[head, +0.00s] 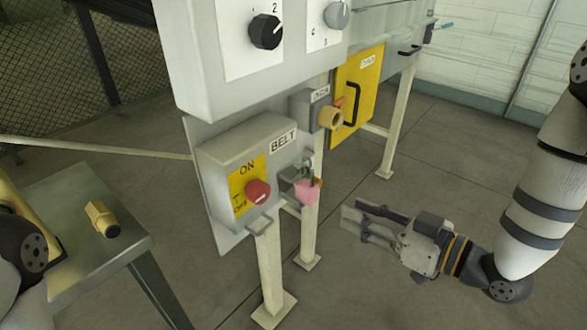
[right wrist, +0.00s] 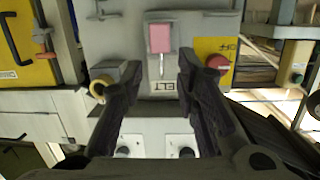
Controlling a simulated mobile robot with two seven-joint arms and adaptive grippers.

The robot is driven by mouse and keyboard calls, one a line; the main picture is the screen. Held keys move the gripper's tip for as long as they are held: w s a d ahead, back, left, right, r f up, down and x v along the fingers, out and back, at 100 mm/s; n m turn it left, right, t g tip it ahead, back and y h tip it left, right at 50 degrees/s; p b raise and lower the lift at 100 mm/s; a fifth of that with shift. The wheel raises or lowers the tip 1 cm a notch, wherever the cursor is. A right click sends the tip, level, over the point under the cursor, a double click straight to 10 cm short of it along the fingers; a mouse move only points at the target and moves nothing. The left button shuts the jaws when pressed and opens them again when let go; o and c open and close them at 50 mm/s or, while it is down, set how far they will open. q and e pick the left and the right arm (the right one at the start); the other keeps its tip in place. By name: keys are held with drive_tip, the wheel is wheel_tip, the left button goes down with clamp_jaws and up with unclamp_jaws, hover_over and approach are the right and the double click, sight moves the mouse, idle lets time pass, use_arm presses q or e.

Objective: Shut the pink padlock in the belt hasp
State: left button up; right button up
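The pink padlock (head: 307,190) hangs body down at the right side of the grey BELT switch box (head: 225,155), beside a small grey block (head: 290,176). In the right wrist view, upside down, the padlock (right wrist: 160,38) shows with its thin shackle (right wrist: 162,66) towards the BELT label. I cannot tell whether the shackle is shut or passes through the hasp; the hasp is not clear. My right gripper (head: 362,217) is open and empty, to the right of the padlock and apart from it. In the wrist view the padlock appears between and beyond its fingers (right wrist: 151,68). My left gripper is out of view.
The BELT box has a red knob (head: 258,192) and a bracket (head: 258,224) below. A metal table (head: 75,265) at left bears a yellow item (head: 101,218). Floor around my right gripper is clear.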

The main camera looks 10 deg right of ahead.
sight(307, 166)
drive_tip(key=shift+n+t+y, duration=0.4)
drive_tip(key=shift+n+y, duration=0.2)
drive_tip(key=shift+y, duration=0.2)
drive_tip(key=w+a+r, duration=0.1)
drive_tip(key=w+a, duration=0.1)
drive_tip(key=w, duration=0.1)
drive_tip(key=w+a+r, duration=0.1)
drive_tip(key=w+a, duration=0.2)
drive_tip(key=w, duration=0.1)
drive_tip(key=w+a+r, duration=0.2)
drive_tip(key=w, duration=0.1)
drive_tip(key=shift+w+a+r+b, duration=0.1)
drive_tip(key=shift+w+a+b, duration=0.1)
drive_tip(key=shift+b, duration=0.15)
clamp_jaws()
